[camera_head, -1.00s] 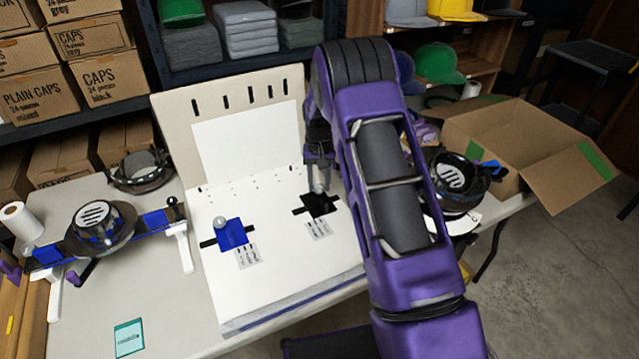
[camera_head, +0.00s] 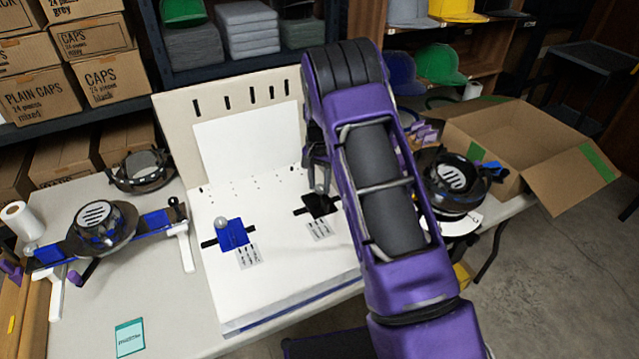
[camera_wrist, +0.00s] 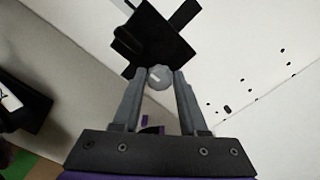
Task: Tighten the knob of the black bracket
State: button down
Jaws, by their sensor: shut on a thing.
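The black bracket (camera_head: 318,205) lies on the white board (camera_head: 280,265), right of its middle. It also shows at the top of the wrist view (camera_wrist: 158,36). Its round grey knob (camera_wrist: 160,77) sits at the bracket's edge and bears a light line. My gripper (camera_wrist: 160,84) is shut on the knob, with one fingertip on each side. In the head view my gripper (camera_head: 320,184) reaches down to the knob from behind my purple arm. The arm hides part of the board's right side.
A blue bracket (camera_head: 233,235) with a grey knob lies on the board to the left. A cap fixture (camera_head: 98,222) stands at the left and another cap holder (camera_head: 455,180) at the right. An open cardboard box (camera_head: 545,150) is further right. The front left table is mostly clear.

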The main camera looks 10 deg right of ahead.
aim_at(319, 188)
jog(key=shift+c, duration=2.2)
grip_release()
notch_tip(319, 188, up, 17)
jog(key=p, duration=0.2)
jog(key=shift+r, duration=0.2)
